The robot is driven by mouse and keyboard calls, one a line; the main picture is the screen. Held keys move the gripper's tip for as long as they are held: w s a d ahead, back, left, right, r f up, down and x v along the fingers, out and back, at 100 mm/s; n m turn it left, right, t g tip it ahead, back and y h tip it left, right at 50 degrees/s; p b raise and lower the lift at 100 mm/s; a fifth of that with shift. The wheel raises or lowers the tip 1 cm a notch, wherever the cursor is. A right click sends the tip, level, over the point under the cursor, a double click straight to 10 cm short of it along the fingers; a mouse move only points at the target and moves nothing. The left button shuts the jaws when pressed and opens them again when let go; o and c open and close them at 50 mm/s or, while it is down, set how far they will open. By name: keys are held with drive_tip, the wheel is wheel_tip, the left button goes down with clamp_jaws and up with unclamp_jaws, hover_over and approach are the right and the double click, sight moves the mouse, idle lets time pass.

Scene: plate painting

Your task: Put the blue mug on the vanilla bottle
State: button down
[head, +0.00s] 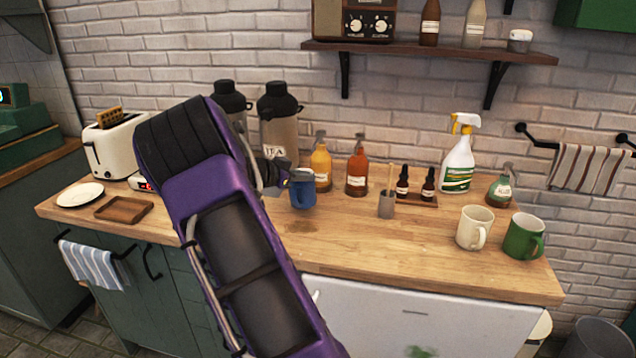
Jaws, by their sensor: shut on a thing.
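The blue mug (303,194) is at the middle left of the wooden counter, upright or nearly so. My gripper (287,178) is at its upper left side and shut on it, partly hidden behind my purple arm. I cannot tell whether the mug touches the counter. No label here reads clearly as vanilla. An orange-yellow pump bottle (321,170) stands just behind and right of the mug, with a red-brown pump bottle (357,173) right of it. Two small dark dropper bottles, left (402,184) and right (428,186), stand on a small wooden tray.
A grey cup with sticks (386,206), a white spray bottle (459,160), a cream mug (474,228) and a green mug (523,237) stand to the right. Two dark-topped flasks, one marked TEA (278,125), stand behind my arm. The front middle of the counter (370,250) is clear.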

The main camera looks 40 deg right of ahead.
drive_tip(key=s+f+x, duration=0.1)
drive_tip(key=x, duration=0.5)
drive_tip(key=shift+w+a+b, duration=0.15)
drive_tip(key=shift+w+b, duration=0.15)
drive_tip(key=shift+w, duration=0.2)
drive_tip(key=c, duration=1)
unclamp_jaws()
drive_tip(key=v, duration=1.2)
drive_tip(key=shift+p, duration=0.4)
